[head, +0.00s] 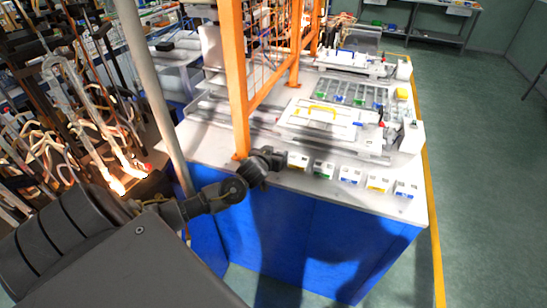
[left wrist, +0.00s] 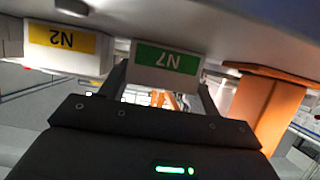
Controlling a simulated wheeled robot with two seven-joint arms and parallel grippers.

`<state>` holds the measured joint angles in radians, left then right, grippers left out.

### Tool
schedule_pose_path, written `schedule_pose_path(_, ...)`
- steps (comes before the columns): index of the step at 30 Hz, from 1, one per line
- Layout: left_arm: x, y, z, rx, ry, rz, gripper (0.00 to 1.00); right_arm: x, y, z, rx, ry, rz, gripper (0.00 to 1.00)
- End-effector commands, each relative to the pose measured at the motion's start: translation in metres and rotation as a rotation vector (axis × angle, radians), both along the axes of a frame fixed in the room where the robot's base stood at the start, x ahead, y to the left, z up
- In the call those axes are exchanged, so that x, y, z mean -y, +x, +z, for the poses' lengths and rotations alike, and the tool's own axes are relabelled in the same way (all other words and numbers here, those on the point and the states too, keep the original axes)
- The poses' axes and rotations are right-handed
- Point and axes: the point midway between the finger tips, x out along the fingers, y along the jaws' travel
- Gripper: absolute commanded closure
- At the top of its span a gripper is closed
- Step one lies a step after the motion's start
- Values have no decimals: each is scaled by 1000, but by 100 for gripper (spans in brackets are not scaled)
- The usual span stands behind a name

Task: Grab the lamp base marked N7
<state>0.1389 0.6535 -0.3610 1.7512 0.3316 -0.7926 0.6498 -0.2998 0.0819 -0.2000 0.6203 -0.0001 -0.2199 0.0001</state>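The lamp base marked N7 (left wrist: 168,58) is a white block with a green label, upside down in the left wrist view. My left gripper (left wrist: 161,84) has its two fingers spread apart, with the N7 block at their tips; I cannot tell whether they touch it. In the head view my left gripper (head: 274,157) is over the left end of the row of lamp bases on the table's front edge and seems to hide N7. A base with a yellow label, N2 (left wrist: 62,38), stands beside N7; it also shows in the head view (head: 298,160). My right gripper is out of view.
More labelled bases stand to the right, including a green one (head: 323,168) and a blue one (head: 349,175). An orange post (head: 236,80) rises just left of the gripper. White trays (head: 330,117) lie behind the row on the white table (head: 212,147).

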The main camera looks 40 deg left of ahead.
Motion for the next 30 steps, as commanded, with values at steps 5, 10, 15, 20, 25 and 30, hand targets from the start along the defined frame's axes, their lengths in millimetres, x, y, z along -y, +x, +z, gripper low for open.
schedule_pose_path(5, 0, 0, 0, 0, 0, 0, 61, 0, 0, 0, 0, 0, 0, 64)
schedule_pose_path(10, 0, 0, 0, 0, 0, 0, 61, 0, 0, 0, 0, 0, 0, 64)
schedule_pose_path(15, 0, 0, 3, 1, 0, 0, 61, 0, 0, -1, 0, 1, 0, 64)
schedule_pose_path(20, 0, 1, 18, 4, -1, 0, 61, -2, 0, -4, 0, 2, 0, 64)
schedule_pose_path(25, 6, -14, 46, 5, -3, -3, 61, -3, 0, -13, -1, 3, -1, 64)
schedule_pose_path(30, 20, -51, 93, 6, 0, -3, 61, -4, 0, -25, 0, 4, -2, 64)
